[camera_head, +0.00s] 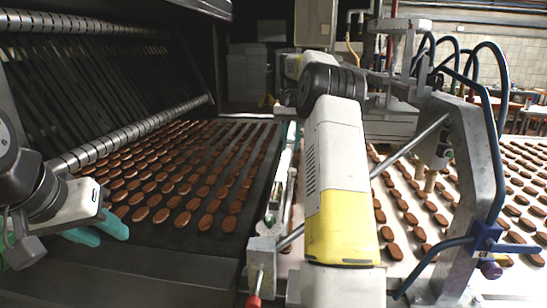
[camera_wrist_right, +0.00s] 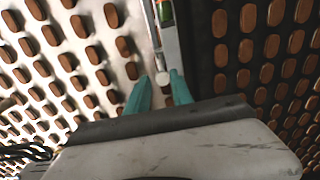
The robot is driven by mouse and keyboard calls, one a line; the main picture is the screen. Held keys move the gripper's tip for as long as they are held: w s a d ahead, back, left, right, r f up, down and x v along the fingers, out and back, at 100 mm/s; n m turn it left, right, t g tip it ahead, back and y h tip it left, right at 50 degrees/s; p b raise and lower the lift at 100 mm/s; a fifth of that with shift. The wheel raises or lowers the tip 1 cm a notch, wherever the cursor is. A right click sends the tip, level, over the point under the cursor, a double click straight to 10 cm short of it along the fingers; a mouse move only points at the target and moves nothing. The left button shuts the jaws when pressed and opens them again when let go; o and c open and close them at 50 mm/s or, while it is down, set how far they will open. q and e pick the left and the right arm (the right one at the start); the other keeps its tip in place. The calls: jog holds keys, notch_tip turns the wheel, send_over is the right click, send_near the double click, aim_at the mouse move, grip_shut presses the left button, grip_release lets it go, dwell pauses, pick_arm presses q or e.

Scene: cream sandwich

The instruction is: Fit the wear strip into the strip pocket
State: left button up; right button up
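My left gripper (camera_head: 114,237) is at the left in the head view, with teal fingers apart and nothing between them. I cannot clearly pick out the wear strip or the strip pocket.
A dark belt (camera_head: 160,232) with rows of brown biscuits lies left of the rail (camera_head: 283,180), and a pale belt (camera_head: 406,262) with biscuits lies right. A red-tipped lever (camera_head: 254,300) stands near the front. A grey metal frame (camera_head: 465,150) with blue hoses rises at the right.

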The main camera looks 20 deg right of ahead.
jog(key=s+a+r+n+t, duration=0.2)
jog(key=s+a+r, duration=0.35)
jog(key=s, duration=0.25)
jog(key=s+a+r+n+t, duration=0.1)
jog(key=s+a+r, duration=0.45)
jog(key=s, duration=0.25)
jog(key=s+a+f+n+t+y, duration=0.1)
jog(key=s+a+f, duration=0.3)
jog(key=s, duration=0.6)
jog(key=s+a+f+n+t+y, duration=0.1)
jog(key=s+a+f, duration=0.3)
jog(key=s, duration=0.5)
jog(key=shift+s+f+n+t, duration=0.35)
jog(key=shift+f+n+t, duration=0.05)
jog(key=shift+f+t, duration=0.25)
jog(key=shift+d, duration=0.1)
